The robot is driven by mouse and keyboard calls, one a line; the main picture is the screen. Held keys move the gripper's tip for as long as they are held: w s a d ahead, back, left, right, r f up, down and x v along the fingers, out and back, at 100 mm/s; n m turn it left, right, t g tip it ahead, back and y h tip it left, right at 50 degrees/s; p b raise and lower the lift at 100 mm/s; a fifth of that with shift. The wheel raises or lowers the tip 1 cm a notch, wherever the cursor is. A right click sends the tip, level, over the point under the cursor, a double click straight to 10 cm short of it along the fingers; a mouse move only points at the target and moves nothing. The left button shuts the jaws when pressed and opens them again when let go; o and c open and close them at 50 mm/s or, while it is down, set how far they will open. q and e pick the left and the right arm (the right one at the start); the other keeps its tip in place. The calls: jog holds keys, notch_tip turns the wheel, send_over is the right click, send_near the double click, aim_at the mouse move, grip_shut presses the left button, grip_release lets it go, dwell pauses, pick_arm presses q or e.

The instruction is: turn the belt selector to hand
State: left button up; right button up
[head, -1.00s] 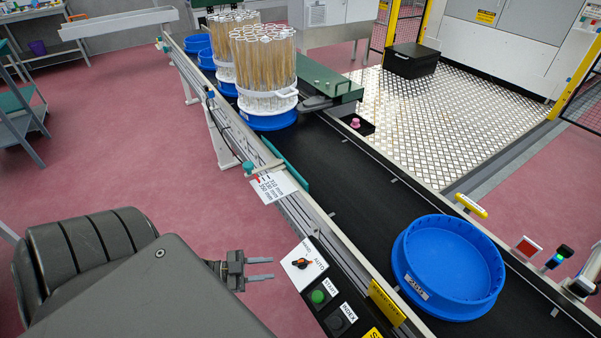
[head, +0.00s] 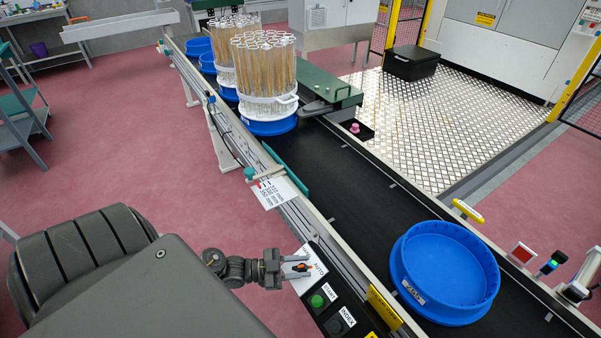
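The belt selector (head: 303,268) is a small black and orange knob on a white plate at the upper end of the black control panel beside the conveyor. An AUTO label shows beside it; the other label is hidden or too small to read. My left gripper (head: 302,267) reaches in from the left, its two fingers apart over the white plate, one on each side of the knob. I cannot tell whether the fingers touch the knob. My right gripper is not in view.
A green START button (head: 317,301) and a black INDEX button (head: 333,325) sit below the selector. An empty blue tub (head: 445,310) is on the black belt. A white rail (head: 245,140) edges the conveyor.

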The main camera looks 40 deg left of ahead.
pick_arm(q)
jog(key=shift+w+d, duration=0.1)
jog(key=shift+d, duration=0.05)
jog(key=shift+c, duration=0.2)
grip_shut()
